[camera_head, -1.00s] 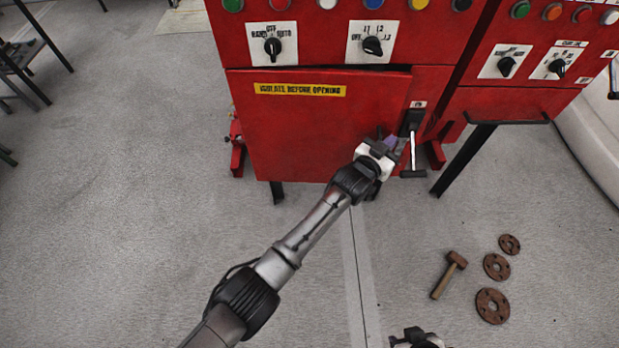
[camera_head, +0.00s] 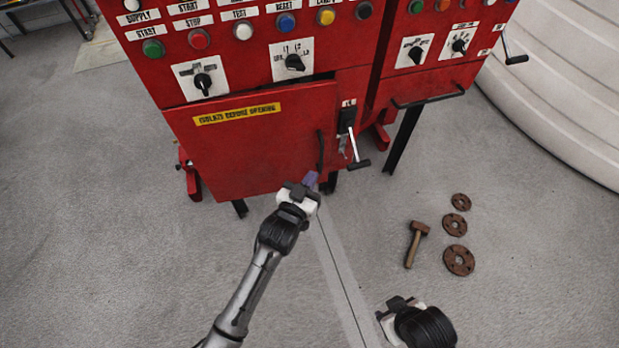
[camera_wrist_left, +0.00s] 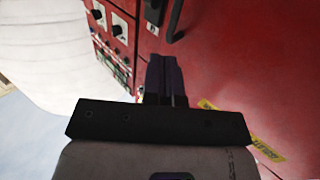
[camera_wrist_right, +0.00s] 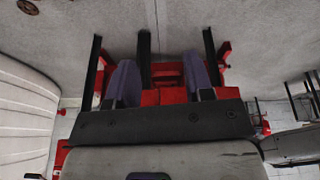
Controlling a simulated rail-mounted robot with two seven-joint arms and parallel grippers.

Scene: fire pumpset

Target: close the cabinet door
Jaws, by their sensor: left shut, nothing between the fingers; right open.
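The cabinet door (camera_head: 255,150) is a red panel with a yellow warning label (camera_head: 237,114) and a black vertical handle (camera_head: 320,150) near its right edge. A dark gap (camera_head: 322,77) shows along its top right, so it looks slightly ajar. My left gripper (camera_head: 311,180) is shut and empty, close to the door's lower right corner; whether it touches cannot be told. In the left wrist view its fingers (camera_wrist_left: 164,76) are together, with the red door (camera_wrist_left: 240,60) to the right. My right gripper (camera_head: 394,304) is low in front; its open, empty fingers show in the right wrist view (camera_wrist_right: 160,84).
A latch lever (camera_head: 354,145) hangs on the frame right of the door. Switches and buttons sit above. A hammer (camera_head: 414,244) and rusty flanges (camera_head: 459,260) lie on the floor at right. A white tank (camera_head: 560,90) stands at far right. Floor at left is clear.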

